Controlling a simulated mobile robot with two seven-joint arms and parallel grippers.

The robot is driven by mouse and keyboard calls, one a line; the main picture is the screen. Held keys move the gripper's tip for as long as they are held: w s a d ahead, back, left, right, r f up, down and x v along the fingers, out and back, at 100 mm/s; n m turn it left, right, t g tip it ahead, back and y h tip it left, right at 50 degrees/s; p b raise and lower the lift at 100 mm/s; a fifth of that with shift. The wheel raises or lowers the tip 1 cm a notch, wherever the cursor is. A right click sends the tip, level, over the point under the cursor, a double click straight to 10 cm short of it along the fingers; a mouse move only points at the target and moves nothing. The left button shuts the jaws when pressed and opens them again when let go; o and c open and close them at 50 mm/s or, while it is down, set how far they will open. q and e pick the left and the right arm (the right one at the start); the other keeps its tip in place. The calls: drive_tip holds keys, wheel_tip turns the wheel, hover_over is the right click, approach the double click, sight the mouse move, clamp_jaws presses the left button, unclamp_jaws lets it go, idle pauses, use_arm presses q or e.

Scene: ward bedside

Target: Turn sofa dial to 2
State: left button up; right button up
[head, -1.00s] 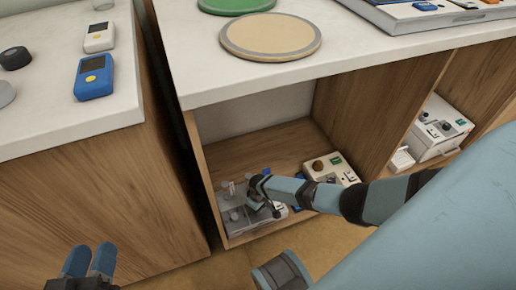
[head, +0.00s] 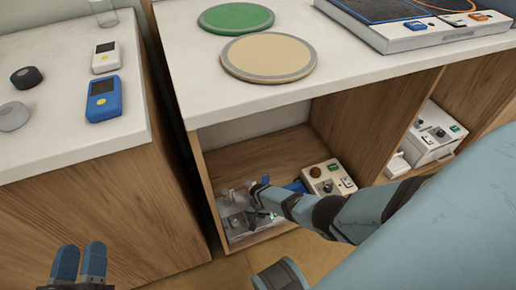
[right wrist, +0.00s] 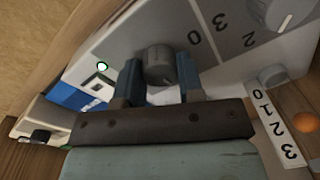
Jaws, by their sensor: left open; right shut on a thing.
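A grey control box (head: 238,222) stands in the open left cubby of the cabinet. My right gripper (head: 262,188) reaches into the cubby over it. In the right wrist view, the fingers of my right gripper (right wrist: 159,78) are shut on a dark round dial (right wrist: 160,62), one on each side. The digits 0 and 3 are printed beside this dial on the grey panel (right wrist: 120,42). The dial's pointer and name are not readable, so I cannot tell its setting.
A second knob (right wrist: 285,12) and a strip reading 0 1 2 3 (right wrist: 275,125) lie right of the held dial. A cream box (head: 325,180) and another white device (head: 432,135) stand in the cubbies.

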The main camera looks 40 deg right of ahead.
drive_tip(key=m, duration=0.2)
drive_tip(key=shift+m, duration=0.4)
use_arm(q)
drive_tip(key=shift+r+t+p, duration=0.4)
drive_tip(key=shift+r+p, duration=0.05)
drive_tip(key=shift+r, duration=0.4)
use_arm(e)
drive_tip(key=shift+s+m, duration=0.1)
drive_tip(key=shift+m, duration=2.2)
use_arm(q)
drive_tip(key=shift+s, duration=0.1)
use_arm(e)
drive_tip(key=o, duration=0.9)
use_arm(q)
drive_tip(key=shift+r, duration=0.15)
use_arm(e)
drive_tip(key=shift+r, duration=0.1)
